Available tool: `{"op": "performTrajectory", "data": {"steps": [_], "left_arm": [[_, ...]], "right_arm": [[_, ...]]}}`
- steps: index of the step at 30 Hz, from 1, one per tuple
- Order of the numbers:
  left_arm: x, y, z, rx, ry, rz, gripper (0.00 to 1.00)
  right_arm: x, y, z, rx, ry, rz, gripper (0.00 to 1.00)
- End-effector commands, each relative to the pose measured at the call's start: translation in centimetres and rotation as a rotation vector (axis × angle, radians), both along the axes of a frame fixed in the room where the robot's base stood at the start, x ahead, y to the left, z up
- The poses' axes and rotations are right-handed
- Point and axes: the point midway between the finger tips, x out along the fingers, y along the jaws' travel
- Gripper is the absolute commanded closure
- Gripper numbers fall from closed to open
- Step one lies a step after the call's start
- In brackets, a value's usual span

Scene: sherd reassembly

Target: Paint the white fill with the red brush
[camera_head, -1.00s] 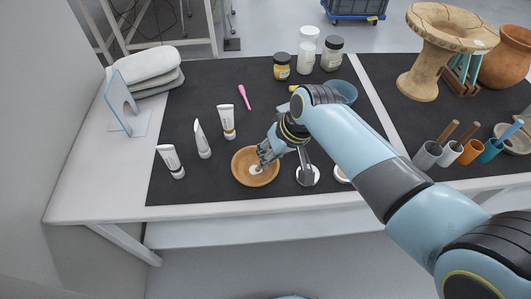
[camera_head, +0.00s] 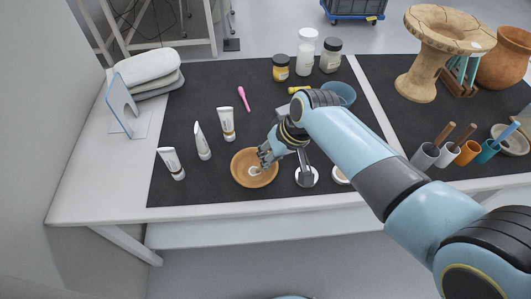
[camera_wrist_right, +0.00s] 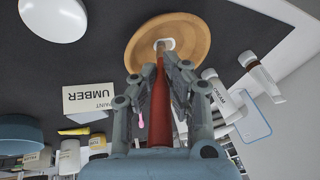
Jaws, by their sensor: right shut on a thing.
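My right gripper (camera_head: 265,155) is low over the round wooden dish (camera_head: 240,177). In the right wrist view, the gripper (camera_wrist_right: 157,72) is shut on the red brush (camera_wrist_right: 162,95), which points at the dish (camera_wrist_right: 140,50). The brush tip meets or hangs just over a white patch (camera_wrist_right: 169,43) in the dish; contact cannot be told. The white patch (camera_head: 254,171) also shows in the head view. A tan footed vessel (camera_head: 428,70) stands at the back right, with a small whitish patch (camera_head: 477,45) on its rim. My left gripper is out of view.
Several paint tubes (camera_head: 227,124) stand left of the dish. Brush cups (camera_head: 467,153) stand at the right, two with brown handles and one with blue. Jars (camera_head: 306,52) and a blue bowl (camera_head: 340,94) are at the back. A metal stand (camera_head: 307,176) is close right of the dish.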

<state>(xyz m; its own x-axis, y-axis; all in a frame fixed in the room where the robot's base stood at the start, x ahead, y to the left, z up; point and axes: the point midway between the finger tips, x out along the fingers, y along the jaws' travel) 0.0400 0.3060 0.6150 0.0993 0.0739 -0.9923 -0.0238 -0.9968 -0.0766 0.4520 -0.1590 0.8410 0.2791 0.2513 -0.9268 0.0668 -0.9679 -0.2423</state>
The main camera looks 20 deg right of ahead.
Motion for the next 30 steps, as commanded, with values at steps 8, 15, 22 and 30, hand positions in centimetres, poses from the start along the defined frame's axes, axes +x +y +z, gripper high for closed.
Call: {"op": "performTrajectory", "data": {"steps": [8, 15, 22, 30], "left_arm": [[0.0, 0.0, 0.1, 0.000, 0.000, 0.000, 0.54], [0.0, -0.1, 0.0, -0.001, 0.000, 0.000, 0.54], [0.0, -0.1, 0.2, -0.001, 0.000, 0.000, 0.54], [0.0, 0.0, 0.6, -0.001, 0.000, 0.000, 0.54]], "right_arm": [[0.0, 0.2, -0.1, 0.001, 0.001, 0.001, 1.00], [0.6, 1.4, -0.1, 0.002, -0.001, 0.000, 1.00], [0.6, 1.0, -0.1, 0.001, 0.001, 0.000, 1.00], [0.5, -0.4, -0.1, -0.001, 0.002, -0.001, 1.00]]}}
